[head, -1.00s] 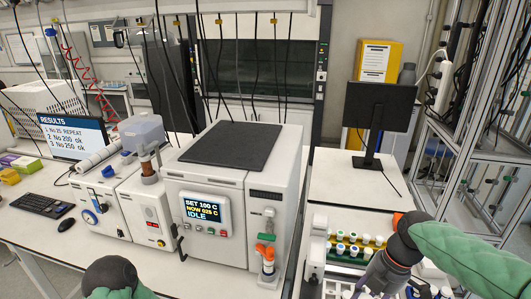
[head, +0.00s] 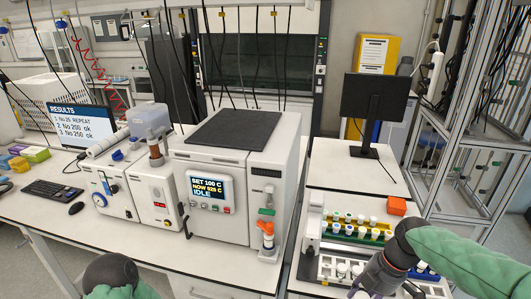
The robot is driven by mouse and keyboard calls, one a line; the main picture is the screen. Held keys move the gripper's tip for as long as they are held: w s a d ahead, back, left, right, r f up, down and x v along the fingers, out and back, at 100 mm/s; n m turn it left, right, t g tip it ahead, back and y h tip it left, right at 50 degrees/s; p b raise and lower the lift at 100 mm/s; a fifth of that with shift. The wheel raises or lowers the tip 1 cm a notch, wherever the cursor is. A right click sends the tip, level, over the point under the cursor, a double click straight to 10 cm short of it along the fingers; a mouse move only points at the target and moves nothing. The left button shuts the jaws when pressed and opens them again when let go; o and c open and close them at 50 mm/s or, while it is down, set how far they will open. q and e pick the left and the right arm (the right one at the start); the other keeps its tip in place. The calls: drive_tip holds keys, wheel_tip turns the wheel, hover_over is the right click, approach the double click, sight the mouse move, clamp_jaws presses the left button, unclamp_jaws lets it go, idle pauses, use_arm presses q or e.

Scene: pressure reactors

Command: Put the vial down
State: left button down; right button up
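Several small vials with white caps (head: 361,219) stand in coloured racks on the right bench, in the head view. More vials (head: 342,269) stand in a nearer white and blue rack. My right gripper (head: 366,288) hangs over this nearer rack, at the bottom of the view. Its fingertips are small and partly hidden, so I cannot tell whether it is open or shut, or whether a vial is in it. Of my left arm only a dark rounded joint and green sleeve show at the bottom left. The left gripper is out of view.
A white reactor (head: 205,165) with a display reading IDLE stands in the middle. A metal frame (head: 455,130) rises at right.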

drive_tip(key=shift+f+m, duration=0.4)
drive_tip(key=shift+f, duration=0.2)
drive_tip(key=w+a+f+m+t+h+b, duration=0.1)
drive_tip(key=w+a+f+m+b, duration=0.1)
drive_tip(key=f+m, duration=0.3)
drive_tip(key=w+a+f+m+t+h+b, duration=0.1)
drive_tip(key=w+a+f+m+b, duration=0.1)
drive_tip(key=f+m, duration=0.4)
drive_tip(key=w+a+f+m+t+h+b, duration=0.1)
drive_tip(key=w+f+m+b, duration=0.3)
drive_tip(key=f, duration=0.5)
drive_tip(key=shift+w+a+f+m+b, duration=0.25)
drive_tip(key=shift+a+f+m+b, duration=0.1)
drive_tip(key=shift+a+m+b, duration=0.3)
